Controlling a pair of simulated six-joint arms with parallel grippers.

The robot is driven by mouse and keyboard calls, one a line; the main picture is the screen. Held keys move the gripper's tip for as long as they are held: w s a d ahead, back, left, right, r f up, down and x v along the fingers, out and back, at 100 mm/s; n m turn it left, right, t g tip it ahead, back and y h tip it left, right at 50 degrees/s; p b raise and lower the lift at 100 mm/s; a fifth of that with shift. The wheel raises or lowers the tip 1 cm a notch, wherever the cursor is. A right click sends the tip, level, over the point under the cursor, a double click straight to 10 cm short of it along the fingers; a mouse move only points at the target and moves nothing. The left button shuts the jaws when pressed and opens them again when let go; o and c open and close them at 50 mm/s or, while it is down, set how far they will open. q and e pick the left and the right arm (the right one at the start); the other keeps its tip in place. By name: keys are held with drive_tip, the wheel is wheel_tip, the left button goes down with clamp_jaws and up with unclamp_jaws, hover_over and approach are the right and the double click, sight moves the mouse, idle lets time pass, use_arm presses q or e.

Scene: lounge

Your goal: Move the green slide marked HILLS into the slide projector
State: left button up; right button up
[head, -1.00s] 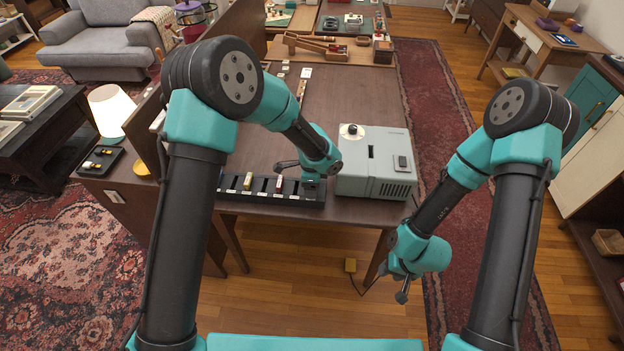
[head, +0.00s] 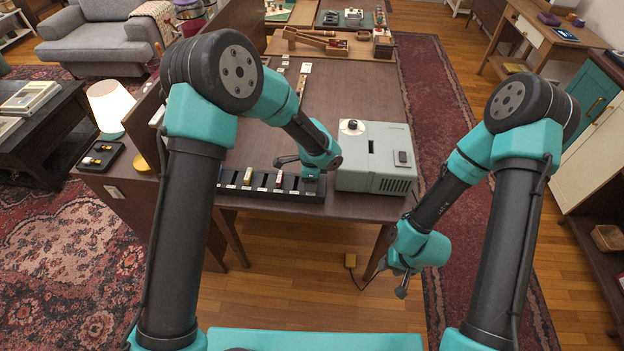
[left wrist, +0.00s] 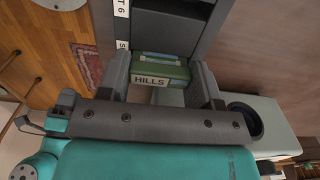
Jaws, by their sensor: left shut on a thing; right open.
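The green slide marked HILLS (left wrist: 160,75) shows in the left wrist view, between the two fingers of my left gripper (left wrist: 163,82), which is shut on it. In the head view my left gripper (head: 301,170) is at the right end of the black slide rack (head: 240,189); its wrist hides part of that end. I cannot tell how far the slide is clear of its slot. The grey slide projector (head: 372,178) stands just right of the rack, with a dark slot on top. My right gripper (head: 392,279) is open and empty, low in front of the table.
Several other slides stand in the rack, with a white one (head: 248,176) and a red one (head: 279,179) visible. A lit lamp (head: 110,106) and a small black tray (head: 101,156) are at the left. The tabletop (head: 345,97) behind the projector is mostly bare.

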use_arm(q)
drive_tip(key=shift+r, duration=3.35)
